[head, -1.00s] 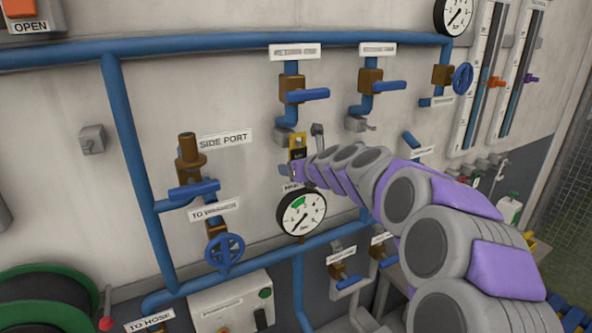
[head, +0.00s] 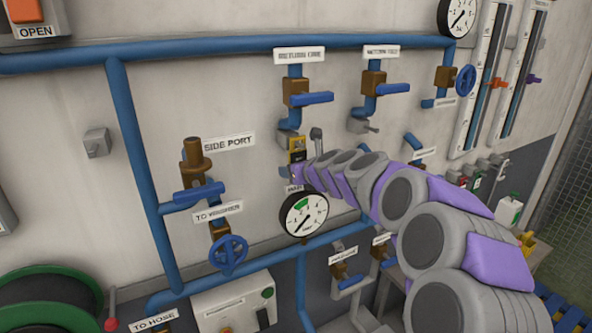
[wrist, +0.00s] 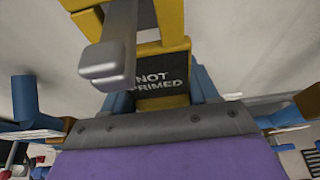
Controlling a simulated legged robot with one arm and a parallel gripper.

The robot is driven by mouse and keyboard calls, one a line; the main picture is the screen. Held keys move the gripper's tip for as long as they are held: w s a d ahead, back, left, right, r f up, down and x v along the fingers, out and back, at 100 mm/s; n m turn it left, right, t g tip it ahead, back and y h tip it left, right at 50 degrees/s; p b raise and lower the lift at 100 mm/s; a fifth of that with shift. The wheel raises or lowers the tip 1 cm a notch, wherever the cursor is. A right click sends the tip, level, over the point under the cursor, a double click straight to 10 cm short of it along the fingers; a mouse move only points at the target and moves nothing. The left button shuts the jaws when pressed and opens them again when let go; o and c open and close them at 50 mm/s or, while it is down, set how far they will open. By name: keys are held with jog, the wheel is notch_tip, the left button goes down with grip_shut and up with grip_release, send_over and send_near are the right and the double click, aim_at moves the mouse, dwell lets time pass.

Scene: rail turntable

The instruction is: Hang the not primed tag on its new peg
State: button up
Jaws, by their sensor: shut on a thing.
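The not primed tag (head: 297,148) is a black plate with a yellow frame, upright at the wall below the left brown valve. In the wrist view the tag (wrist: 158,78) shows its white lettering, held between the blue fingers of my gripper (wrist: 162,92). My gripper (head: 297,172) is shut on its lower part. A grey peg (wrist: 104,66) with a blocky end sticks out in front of the tag, between the sides of its yellow upper frame. I cannot tell whether the frame's loop bears on the peg. In the head view a grey bracket (head: 287,138) touches or overlaps the tag's top.
A pressure gauge (head: 304,215) sits just below my gripper. A grey upright lever (head: 317,139) stands close to the right of the tag. Blue-handled valves (head: 312,98) are above, and another grey peg bracket (head: 362,126) is to the right.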

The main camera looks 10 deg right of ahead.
jog(key=o, duration=1.6)
jog(key=shift+a, duration=0.25)
jog(key=shift+o, duration=0.2)
jog(key=shift+d, duration=0.2)
